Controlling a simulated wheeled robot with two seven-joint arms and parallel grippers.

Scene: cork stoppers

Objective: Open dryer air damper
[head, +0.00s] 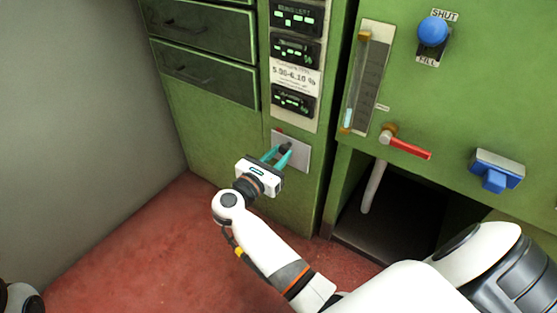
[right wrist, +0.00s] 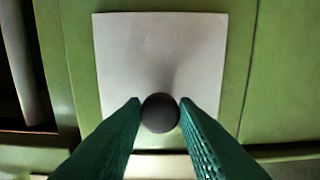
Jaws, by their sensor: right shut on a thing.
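A dark round knob (head: 286,147) sits on a square pale grey plate (head: 302,152) on the green cabinet front, below the column of displays. It also shows as a dark ball in the right wrist view (right wrist: 160,113), in front of the plate (right wrist: 120,50). My right gripper (head: 280,151) has its teal fingers shut on this knob, one finger on each side. No label naming the damper is readable on the plate, so I cannot tell whether this knob is the damper control. My left gripper is not in view.
A dark opening (head: 400,215) with a pale pipe lies below. Drawers (head: 205,75) are left of the displays.

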